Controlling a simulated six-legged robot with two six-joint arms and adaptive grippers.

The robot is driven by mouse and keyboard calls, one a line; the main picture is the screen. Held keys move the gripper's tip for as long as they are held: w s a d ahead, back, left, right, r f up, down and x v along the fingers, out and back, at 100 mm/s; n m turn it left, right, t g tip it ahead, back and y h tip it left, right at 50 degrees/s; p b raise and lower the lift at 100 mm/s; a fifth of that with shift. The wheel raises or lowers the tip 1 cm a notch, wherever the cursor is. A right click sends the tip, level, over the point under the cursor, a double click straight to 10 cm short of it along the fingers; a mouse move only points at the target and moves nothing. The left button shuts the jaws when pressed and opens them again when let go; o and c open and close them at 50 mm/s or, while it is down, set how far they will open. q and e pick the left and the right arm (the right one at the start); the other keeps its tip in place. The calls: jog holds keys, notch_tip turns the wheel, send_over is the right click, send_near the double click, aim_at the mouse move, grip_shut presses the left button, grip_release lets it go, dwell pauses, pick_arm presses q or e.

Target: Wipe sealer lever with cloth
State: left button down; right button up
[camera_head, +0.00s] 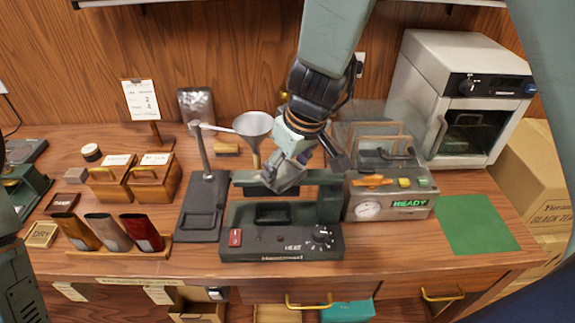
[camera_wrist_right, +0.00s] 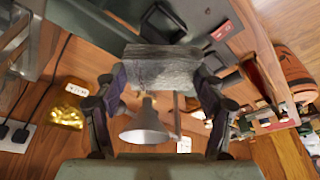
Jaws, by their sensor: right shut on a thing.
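The sealer (camera_head: 275,246) is a dark green machine with a red switch and a HEAT dial, at the front middle of the counter in the head view. Its lever (camera_head: 325,178) is a horizontal green bar above the base. My right gripper (camera_head: 300,165) is above the lever, shut on a grey folded cloth (camera_head: 287,178). The cloth overlaps the lever's middle; firm contact cannot be told. In the right wrist view the cloth (camera_wrist_right: 160,68) spans between the two fingers. My left gripper is out of view.
A funnel on a stand (camera_head: 253,124) is close behind the sealer. A READY-lit machine (camera_head: 390,206) stands right of it. A wooden rack (camera_head: 120,252) with several pouches is at left. A green mat (camera_head: 476,224) lies clear at right.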

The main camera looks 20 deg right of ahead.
jog(key=shift+d+f+b, duration=0.15)
jog(key=shift+f+b, duration=0.15)
jog(key=shift+f, duration=0.2)
